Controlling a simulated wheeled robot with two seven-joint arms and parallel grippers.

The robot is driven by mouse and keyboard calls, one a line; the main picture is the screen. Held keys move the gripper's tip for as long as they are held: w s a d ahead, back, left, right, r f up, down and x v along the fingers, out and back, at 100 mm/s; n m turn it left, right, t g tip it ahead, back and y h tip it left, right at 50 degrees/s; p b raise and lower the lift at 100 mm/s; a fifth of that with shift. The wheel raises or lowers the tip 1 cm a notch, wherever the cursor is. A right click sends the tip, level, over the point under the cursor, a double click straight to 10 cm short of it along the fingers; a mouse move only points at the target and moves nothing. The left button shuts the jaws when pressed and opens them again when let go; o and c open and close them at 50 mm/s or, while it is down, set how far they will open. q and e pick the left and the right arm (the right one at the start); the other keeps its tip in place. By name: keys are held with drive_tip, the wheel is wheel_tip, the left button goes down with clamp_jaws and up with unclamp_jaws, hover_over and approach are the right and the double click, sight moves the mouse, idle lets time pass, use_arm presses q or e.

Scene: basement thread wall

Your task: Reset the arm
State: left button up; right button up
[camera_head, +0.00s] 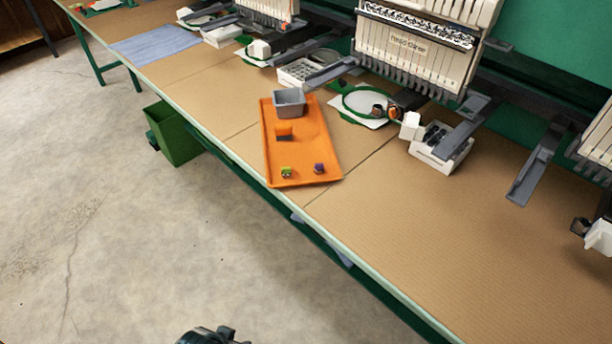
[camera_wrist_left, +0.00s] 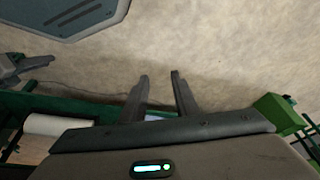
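My left gripper (camera_wrist_left: 160,76) shows in the left wrist view. Its two dark fingers are apart with nothing between them, over the bare concrete floor. In the head view, a dark piece of my own arm (camera_head: 208,336) shows at the bottom edge, away from the table; its fingers cannot be made out.
An orange tray (camera_head: 312,146) on the long brown table (camera_head: 420,225) holds a grey bin (camera_head: 289,101) and small blocks. Embroidery machines (camera_head: 410,48) line the table's back. A green bin (camera_head: 176,134) stands below the table's front edge. The floor (camera_head: 130,240) in front is clear.

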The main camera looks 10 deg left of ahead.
use_arm(q)
wheel_tip(320, 180, down, 25)
drive_tip(key=s+d+t, duration=0.1)
drive_tip(key=d, duration=0.1)
drive_tip(key=shift+s+d+h, duration=0.15)
drive_tip(key=shift+s+h, duration=0.15)
drive_tip(key=shift+h, duration=0.1)
